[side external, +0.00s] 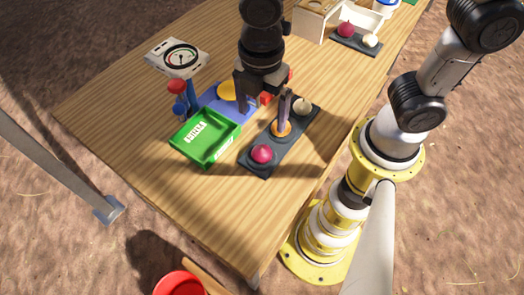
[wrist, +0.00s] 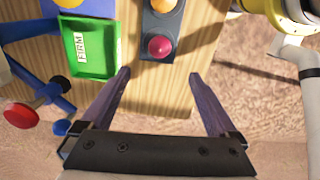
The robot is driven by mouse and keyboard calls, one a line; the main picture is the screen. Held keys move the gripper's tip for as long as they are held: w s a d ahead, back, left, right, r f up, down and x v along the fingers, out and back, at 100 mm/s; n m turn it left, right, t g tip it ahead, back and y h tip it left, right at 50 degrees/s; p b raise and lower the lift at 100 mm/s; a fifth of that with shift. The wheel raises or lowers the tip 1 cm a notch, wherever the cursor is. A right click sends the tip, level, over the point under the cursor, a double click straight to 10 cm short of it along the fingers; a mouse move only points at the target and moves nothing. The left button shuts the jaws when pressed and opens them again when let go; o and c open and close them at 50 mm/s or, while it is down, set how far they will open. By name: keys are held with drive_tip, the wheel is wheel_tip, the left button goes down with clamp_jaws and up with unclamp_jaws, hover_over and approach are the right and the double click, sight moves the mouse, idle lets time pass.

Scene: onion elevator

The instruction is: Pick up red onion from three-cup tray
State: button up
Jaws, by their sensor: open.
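The red onion (side external: 262,153) sits in the near end cup of the dark three-cup tray (side external: 249,168). My gripper (side external: 264,112) is open and empty above the table near the tray; one finger partly covers the middle cup. In the wrist view the red onion (wrist: 159,47) shows beyond the fingertips of my gripper (wrist: 159,74), roughly centred between them and apart from both. The tray (wrist: 149,27) runs out of the top edge there.
A green bin (side external: 205,135) labelled FIRM stands left of the tray, with a blue bin (side external: 213,101) behind it. A dial gauge (side external: 180,56) is at the far left. A second dark tray (side external: 343,38) with onions stands at the back. The table's front corner is clear.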

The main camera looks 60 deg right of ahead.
sight(262, 148)
wheel_tip(262, 148, down, 13)
drive_tip(key=shift+d+f, duration=0.15)
drive_tip(key=c, duration=1.5)
